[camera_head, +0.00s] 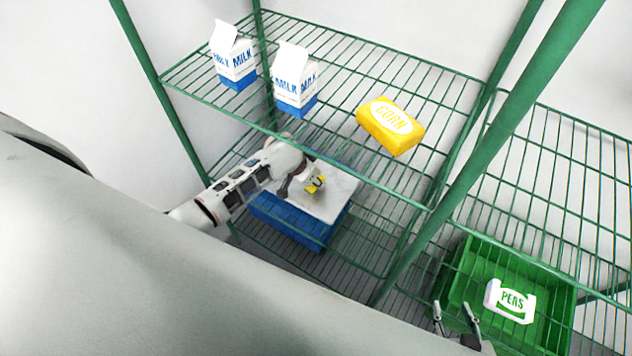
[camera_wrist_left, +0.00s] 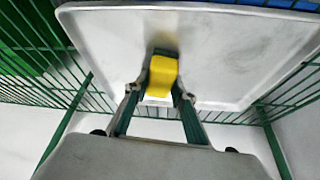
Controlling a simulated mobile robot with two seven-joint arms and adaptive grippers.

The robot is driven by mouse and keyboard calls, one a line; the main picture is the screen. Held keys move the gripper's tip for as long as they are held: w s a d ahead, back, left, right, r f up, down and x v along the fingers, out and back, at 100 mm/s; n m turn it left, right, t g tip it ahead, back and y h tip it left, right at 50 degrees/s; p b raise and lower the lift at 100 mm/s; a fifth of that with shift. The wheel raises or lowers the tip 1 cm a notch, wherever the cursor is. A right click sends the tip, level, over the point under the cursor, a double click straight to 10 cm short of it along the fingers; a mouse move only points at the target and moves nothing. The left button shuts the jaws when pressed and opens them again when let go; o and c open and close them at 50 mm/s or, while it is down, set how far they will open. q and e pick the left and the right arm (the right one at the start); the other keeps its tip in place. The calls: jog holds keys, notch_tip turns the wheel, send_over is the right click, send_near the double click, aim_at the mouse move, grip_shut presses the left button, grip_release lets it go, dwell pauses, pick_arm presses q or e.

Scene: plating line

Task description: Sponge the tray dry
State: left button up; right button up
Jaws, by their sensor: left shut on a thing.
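The white tray (camera_head: 338,192) lies on top of a blue crate (camera_head: 285,222) on the lower shelf. It fills much of the left wrist view (camera_wrist_left: 235,60), with faint grey patches on its surface. My left gripper (camera_head: 313,184) is over the tray, shut on a yellow sponge (camera_wrist_left: 161,76). The sponge is at the tray's surface; I cannot tell for sure that it touches. My right gripper (camera_head: 454,314) shows at the bottom right, its two fingers apart and empty, in front of a green crate.
Two milk cartons (camera_head: 234,57) (camera_head: 295,80) and a yellow corn box (camera_head: 390,126) stand on the upper wire shelf above my left arm. A white peas package (camera_head: 510,301) is in the green crate (camera_head: 478,262). Green shelf posts (camera_head: 455,180) stand between the crates.

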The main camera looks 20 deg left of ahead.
pick_arm(q)
jog(key=shift+w+a+f, duration=0.1)
jog(key=shift+a, duration=1.55)
jog(key=shift+w+d, duration=0.15)
jog(key=shift+w, duration=0.55)
jog(key=shift+s+d, duration=0.15)
jog(key=shift+d, duration=0.9)
jog(key=shift+s+d, duration=0.15)
jog(key=shift+d, duration=0.85)
jog(key=shift+r, duration=3.05)
